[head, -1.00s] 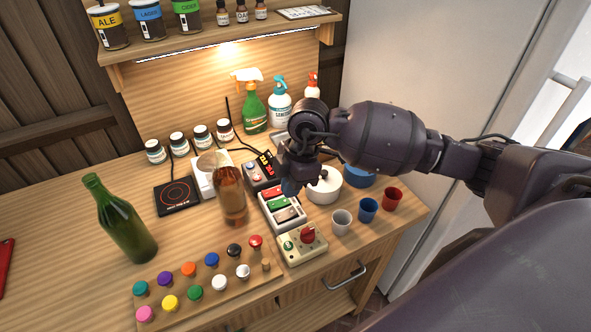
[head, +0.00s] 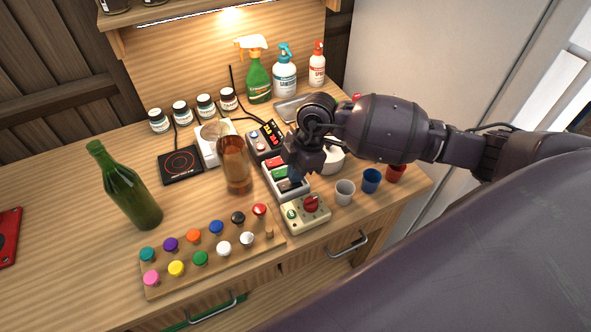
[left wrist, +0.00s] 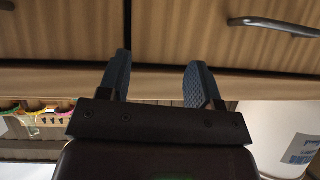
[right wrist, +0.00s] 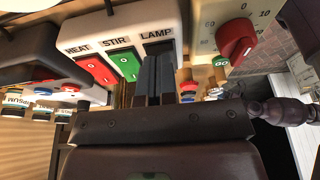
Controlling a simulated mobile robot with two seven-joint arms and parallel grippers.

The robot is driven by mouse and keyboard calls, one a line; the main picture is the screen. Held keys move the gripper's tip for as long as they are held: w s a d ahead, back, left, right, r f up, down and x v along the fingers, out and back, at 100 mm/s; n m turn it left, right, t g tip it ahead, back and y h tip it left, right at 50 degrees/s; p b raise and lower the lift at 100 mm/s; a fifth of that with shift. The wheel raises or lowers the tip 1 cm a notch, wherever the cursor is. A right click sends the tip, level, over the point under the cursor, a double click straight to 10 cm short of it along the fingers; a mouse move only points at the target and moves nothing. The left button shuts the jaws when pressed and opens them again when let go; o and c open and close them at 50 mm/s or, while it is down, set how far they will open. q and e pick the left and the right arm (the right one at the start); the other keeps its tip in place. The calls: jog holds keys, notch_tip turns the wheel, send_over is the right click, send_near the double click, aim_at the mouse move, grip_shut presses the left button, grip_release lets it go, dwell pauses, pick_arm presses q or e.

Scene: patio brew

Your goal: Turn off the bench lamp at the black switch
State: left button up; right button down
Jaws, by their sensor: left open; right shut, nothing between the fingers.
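The white switch box (head: 271,181) stands on the bench. In the right wrist view its rockers are labelled HEAT, red (right wrist: 95,71), STIR, green (right wrist: 125,64), and LAMP, whose label (right wrist: 157,34) shows. My right gripper (right wrist: 154,60) is shut and empty, its fingertips at the LAMP rocker and covering most of it; I cannot tell whether they touch. In the head view the right gripper (head: 295,178) is over the box's near end. The bench lamp strip (head: 180,17) is lit under the shelf. My left gripper (left wrist: 157,72) is open and empty before the drawer fronts.
A cream box with a red knob (head: 311,203) stands just nearer than the switch box. A peg board (head: 212,262) lies at the front edge.

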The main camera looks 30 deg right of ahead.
jog(key=shift+f, duration=0.15)
jog(key=shift+a, duration=0.1)
jog(key=shift+a+r+p, duration=0.35)
jog(key=shift+a+p, duration=0.1)
jog(key=shift+a, duration=0.15)
dwell(0.3)
